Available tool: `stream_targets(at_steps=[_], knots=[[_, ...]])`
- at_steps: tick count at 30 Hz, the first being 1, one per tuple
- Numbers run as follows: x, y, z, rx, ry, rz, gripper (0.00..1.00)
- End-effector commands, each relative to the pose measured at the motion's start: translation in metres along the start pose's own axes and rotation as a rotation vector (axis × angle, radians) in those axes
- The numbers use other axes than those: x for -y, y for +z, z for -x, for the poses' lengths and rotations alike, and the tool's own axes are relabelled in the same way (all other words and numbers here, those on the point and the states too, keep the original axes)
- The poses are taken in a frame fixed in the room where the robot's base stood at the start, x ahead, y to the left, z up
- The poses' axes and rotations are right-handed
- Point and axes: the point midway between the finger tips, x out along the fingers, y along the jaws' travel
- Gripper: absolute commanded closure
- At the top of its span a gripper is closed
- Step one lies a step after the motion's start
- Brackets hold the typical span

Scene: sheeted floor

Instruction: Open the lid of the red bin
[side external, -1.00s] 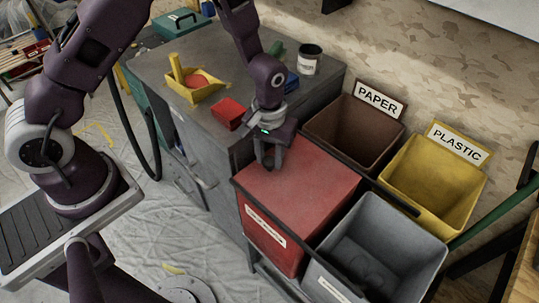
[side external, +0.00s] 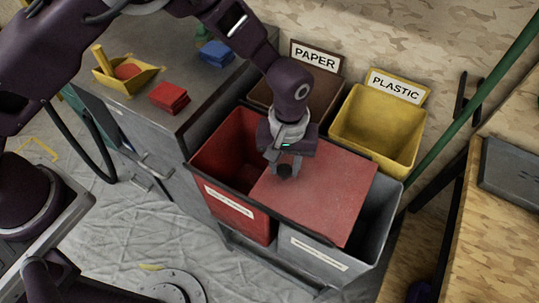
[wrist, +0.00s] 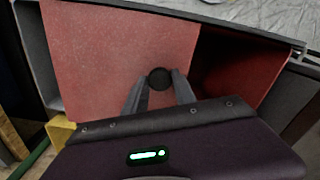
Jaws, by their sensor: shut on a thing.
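The red bin (side external: 238,214) stands at the front left of the bin group, and its inside is mostly uncovered. Its flat red lid (side external: 325,195) is off to the right, lying over the grey bin and overlapping the red bin's right part. My gripper (side external: 284,170) is shut on the dark round knob (wrist: 159,79) near the lid's left edge. The wrist view shows both fingertips around this knob, with the lid (wrist: 115,45) on one side and the red bin's open inside (wrist: 235,65) on the other. I cannot tell whether the lid touches the grey bin.
The grey bin (side external: 382,232) is largely under the lid. The brown paper bin (side external: 262,93) and the yellow plastic bin (side external: 378,130) stand behind. A grey cabinet (side external: 150,105) at left carries red and blue items and a yellow tray. A wooden bench stands at right.

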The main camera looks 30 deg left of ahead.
Motion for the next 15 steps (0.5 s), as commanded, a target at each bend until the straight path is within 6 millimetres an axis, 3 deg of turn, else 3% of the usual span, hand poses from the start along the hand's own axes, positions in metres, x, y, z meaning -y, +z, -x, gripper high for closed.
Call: stream_targets(at_steps=[12,13,15], knots=[[-0.0040,0.0012,0.0001,-0.001,0.000,0.000,1.00],[-0.0040,0.0012,0.0001,-0.001,0.000,0.000,0.64],[-0.0038,0.0012,0.0000,-0.001,0.000,0.000,0.50]])
